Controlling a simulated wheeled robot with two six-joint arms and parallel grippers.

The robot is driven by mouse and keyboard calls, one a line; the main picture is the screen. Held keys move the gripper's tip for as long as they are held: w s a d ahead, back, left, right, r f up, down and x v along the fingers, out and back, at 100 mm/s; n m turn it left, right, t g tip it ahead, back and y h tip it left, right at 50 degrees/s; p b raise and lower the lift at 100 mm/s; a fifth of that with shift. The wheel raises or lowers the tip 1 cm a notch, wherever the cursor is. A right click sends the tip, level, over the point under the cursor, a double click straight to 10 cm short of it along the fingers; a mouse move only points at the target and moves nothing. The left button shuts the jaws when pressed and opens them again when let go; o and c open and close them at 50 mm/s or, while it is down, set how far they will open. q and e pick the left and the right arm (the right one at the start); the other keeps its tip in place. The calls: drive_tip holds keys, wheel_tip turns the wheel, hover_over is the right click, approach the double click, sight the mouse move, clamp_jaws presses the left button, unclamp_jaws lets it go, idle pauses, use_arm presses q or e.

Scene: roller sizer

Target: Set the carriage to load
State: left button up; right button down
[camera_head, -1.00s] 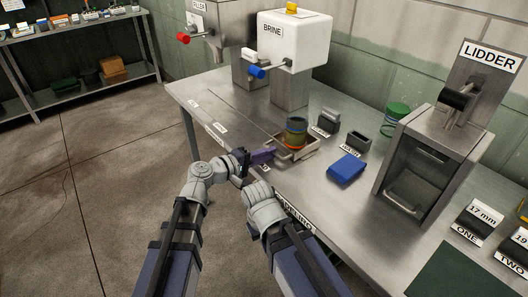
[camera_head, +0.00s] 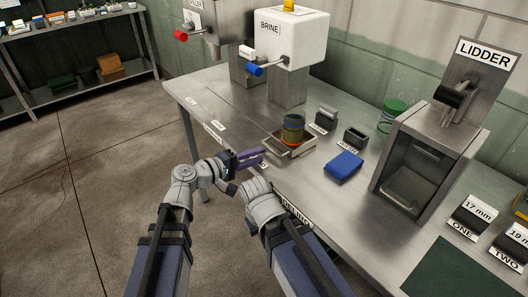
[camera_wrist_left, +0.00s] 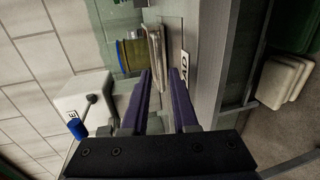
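The carriage (camera_head: 302,148) is a shallow metal tray at the table's front edge, carrying a banded round jar (camera_head: 292,129). Its wall also shows in the left wrist view (camera_wrist_left: 156,50), with the jar (camera_wrist_left: 128,55) just left of it. My left gripper (camera_head: 262,155) reaches the carriage's left front side. Its purple fingers (camera_wrist_left: 160,75) are apart, with the carriage's wall in line with the gap; I cannot tell whether they touch it. A label ending in "AD" (camera_wrist_left: 185,65) is on the table edge beside the fingers. My right arm is low at centre; its fingers are not discernible.
The brine machine (camera_head: 292,42) stands behind the carriage on the steel table. A blue block (camera_head: 344,166), two small dark holders and a green round stack (camera_head: 392,115) lie to its right. The lidder (camera_head: 420,150) stands further right. The table's left stretch is mostly clear.

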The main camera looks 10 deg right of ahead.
use_arm(q)
drive_tip(key=v, duration=0.3)
drive_tip(key=shift+s+a, duration=0.2)
drive_tip(key=shift+a, duration=0.1)
idle(0.3)
